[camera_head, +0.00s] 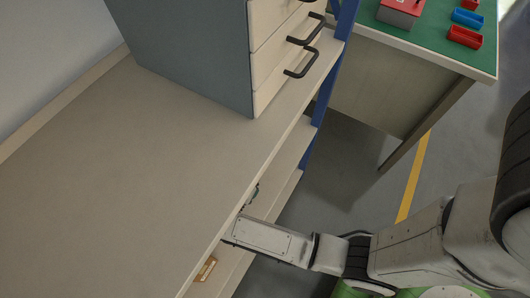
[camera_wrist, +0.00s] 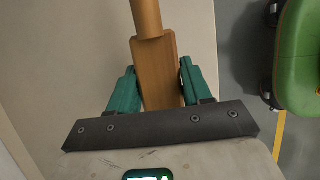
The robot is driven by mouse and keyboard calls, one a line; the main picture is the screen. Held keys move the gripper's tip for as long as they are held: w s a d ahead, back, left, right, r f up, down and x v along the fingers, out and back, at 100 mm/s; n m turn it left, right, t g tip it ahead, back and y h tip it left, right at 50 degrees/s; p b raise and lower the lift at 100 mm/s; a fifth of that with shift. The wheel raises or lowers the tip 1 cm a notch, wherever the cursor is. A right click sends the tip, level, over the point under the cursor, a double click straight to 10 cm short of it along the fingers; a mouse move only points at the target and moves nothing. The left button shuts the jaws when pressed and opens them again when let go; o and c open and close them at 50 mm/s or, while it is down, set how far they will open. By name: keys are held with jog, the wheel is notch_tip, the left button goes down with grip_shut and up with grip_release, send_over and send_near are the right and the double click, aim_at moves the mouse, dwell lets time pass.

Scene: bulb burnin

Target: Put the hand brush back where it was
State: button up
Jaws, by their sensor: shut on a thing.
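The hand brush (camera_wrist: 157,65) shows in the wrist view as a plain wooden handle, with a round rod-like part at the top and a flatter block below. My gripper (camera_wrist: 158,80) has its teal fingers on either side of this flat wooden part and is shut on it. The bristles are out of sight. In the head view my wrist reaches to the front edge of the pale bench (camera_head: 130,165), and the fingers and brush are mostly hidden there.
A grey drawer cabinet (camera_head: 190,45) with black handles stands at the bench's back. Shelves (camera_head: 284,165) lie below the benchtop. A small brown thing (camera_head: 206,268) is under the front edge. A green-topped table (camera_head: 440,40) with red and blue bins stands right. The benchtop is clear.

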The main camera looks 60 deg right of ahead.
jog(key=d, duration=1)
jog(key=d+b, duration=0.1)
jog(key=d, duration=0.5)
jog(key=shift+w+d, duration=0.1)
jog(key=shift+w, duration=0.15)
jog(key=shift+d, duration=0.15)
jog(key=shift+f, duration=0.25)
jog(key=shift+f+b, duration=0.5)
jog(key=shift+f, duration=0.95)
jog(key=shift+f, duration=0.15)
jog(key=o, duration=1.2)
jog(key=p+v, duration=0.2)
jog(key=v, duration=0.5)
jog(key=shift+r, duration=0.4)
